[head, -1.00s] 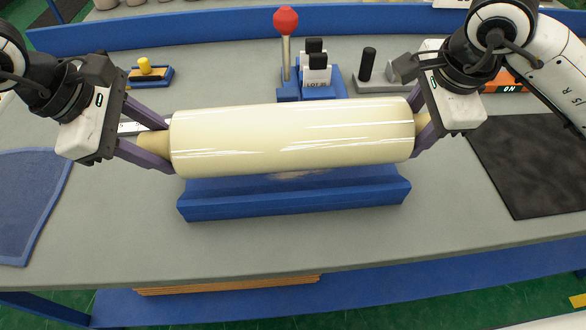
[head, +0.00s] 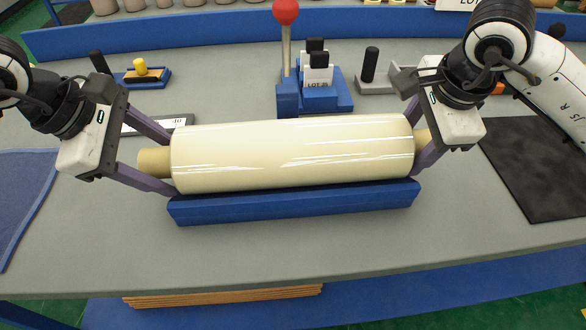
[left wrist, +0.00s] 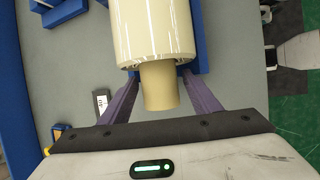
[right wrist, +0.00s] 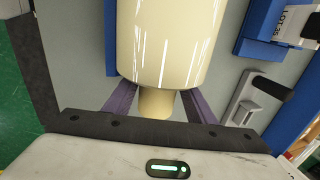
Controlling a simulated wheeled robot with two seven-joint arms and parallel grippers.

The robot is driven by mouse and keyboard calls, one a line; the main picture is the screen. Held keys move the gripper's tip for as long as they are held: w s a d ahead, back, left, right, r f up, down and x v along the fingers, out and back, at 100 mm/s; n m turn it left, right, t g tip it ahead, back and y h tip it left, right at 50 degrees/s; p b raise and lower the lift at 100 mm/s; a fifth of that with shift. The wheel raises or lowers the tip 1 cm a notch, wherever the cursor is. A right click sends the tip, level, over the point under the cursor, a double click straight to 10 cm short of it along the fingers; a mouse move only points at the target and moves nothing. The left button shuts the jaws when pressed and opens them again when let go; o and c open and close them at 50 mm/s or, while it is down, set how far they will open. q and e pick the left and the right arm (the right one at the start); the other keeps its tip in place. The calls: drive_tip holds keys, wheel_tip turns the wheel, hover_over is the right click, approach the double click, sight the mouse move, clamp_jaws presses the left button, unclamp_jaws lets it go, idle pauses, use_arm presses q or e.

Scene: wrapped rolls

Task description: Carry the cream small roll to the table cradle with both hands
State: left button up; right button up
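The cream roll (head: 292,153) lies level along the blue table cradle (head: 295,207) and appears to rest in it, with its underside hidden by the front wall. A tan core stub sticks out at each end. My left gripper (head: 172,165) is at the left stub (left wrist: 160,88), its purple fingers apart on either side with gaps showing. My right gripper (head: 414,140) is at the right stub (right wrist: 156,103), its fingers also spread beside the stub with small gaps.
Behind the roll stand a red-topped post (head: 286,50), a blue block with cards (head: 322,90) and a grey holder with a black handle (head: 370,75). A dark mat (head: 545,165) lies right, a blue mat (head: 20,200) left. The table front is clear.

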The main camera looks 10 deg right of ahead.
use_arm(q)
drive_tip(key=shift+s+d, duration=0.1)
use_arm(e)
drive_tip(key=shift+s+f, duration=0.25)
drive_tip(key=shift+s, duration=0.05)
